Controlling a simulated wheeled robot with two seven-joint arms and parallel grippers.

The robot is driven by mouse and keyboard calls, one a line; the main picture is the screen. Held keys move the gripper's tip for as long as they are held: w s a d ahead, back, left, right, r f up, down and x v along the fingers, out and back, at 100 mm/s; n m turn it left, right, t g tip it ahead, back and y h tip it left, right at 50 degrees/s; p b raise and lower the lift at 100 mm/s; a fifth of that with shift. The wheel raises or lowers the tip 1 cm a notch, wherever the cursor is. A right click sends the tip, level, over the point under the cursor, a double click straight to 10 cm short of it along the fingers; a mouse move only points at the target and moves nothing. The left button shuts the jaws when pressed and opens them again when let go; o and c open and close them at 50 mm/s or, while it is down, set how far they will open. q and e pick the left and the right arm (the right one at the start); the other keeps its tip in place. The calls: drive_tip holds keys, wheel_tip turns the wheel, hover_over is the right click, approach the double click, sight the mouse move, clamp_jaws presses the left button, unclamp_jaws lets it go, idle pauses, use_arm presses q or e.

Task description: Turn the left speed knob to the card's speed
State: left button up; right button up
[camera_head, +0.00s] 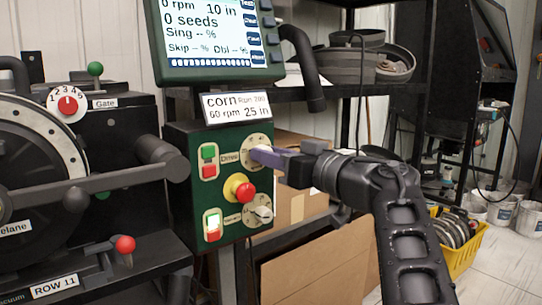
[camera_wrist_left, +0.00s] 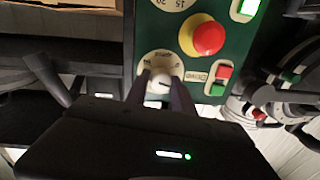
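The green control box (camera_head: 182,140) carries an upper dial (camera_head: 248,155) beside the "Drive" label and a lower dial (camera_head: 250,215) with a pale pointer knob. The card (camera_head: 237,107) above reads "corn", "60 rpm" and "25 in". My left gripper (camera_head: 264,154) is at the upper dial, its purple fingers covering much of it. In the left wrist view, the pale Drive knob (camera_wrist_left: 160,83) is between the fingertips. I cannot tell whether both fingers press on it. My right gripper is not in view.
A red stop button (camera_head: 239,188) sits between the dials, close under my fingers. The monitor (camera_head: 210,40) reads 0 rpm and 10 in. A black handle (camera_head: 160,160) stands to the left. A shelf and a yellow crate (camera_head: 458,250) are at the right.

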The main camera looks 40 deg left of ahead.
use_arm(q)
clamp_jaws()
drive_tip(key=shift+m, duration=0.5)
drive_tip(key=shift+s+a+r+n+t+h+p, duration=0.15)
drive_tip(key=shift+n+t+p, duration=0.3)
drive_tip(key=shift+n+p, duration=3.55)
drive_tip(key=shift+d+f+n+t+h+p, duration=0.3)
drive_tip(key=shift+n+p, duration=1.15)
drive_tip(key=shift+n, duration=4.95)
drive_tip(key=shift+s+a+r+n+t+h+p, duration=0.1)
drive_tip(key=shift+a+r+n+t+p, duration=0.3)
drive_tip(key=shift+n+p, duration=3.6)
use_arm(e)
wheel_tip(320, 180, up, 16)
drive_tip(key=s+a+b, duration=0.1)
drive_tip(key=b, duration=0.1)
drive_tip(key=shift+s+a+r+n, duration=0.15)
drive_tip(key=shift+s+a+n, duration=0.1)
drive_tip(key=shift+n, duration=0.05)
use_arm(q)
drive_tip(key=shift+d+f+n, duration=0.15)
drive_tip(key=shift+f+n, duration=0.05)
drive_tip(key=shift+n, duration=0.9)
